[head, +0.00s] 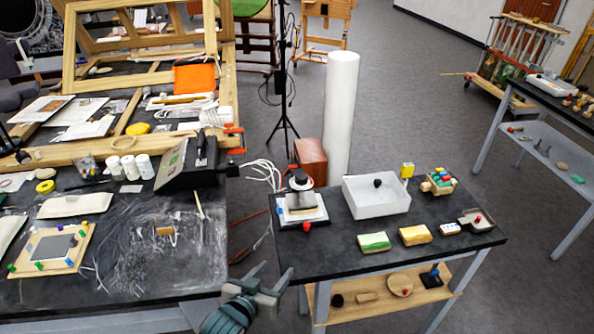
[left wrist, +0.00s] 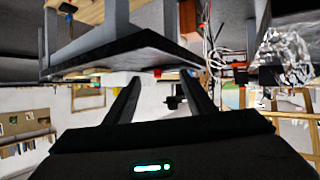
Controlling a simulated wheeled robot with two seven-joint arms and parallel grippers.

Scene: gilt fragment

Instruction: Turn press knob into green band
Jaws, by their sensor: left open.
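The press (head: 301,210) stands at the left end of the dark small table. It has a pale base, a dark post with a white collar (head: 298,183) and a red knob (head: 306,227) at its front edge. I cannot make out a green band or where the knob points. My left gripper (head: 275,270) is open and empty, beyond the table's left front corner, lower than the press and apart from it. In the left wrist view its two fingers (left wrist: 160,84) stand apart; a small red part (left wrist: 157,73) shows between them, perhaps the knob. My right gripper is not in view.
The small table (head: 345,262) also carries a white tray (head: 362,205), green and yellow boxes (head: 373,242) and a block with coloured pegs (head: 438,184). A cluttered workbench (head: 150,270) stands to the left, with a narrow gap between. Cables lie near the press.

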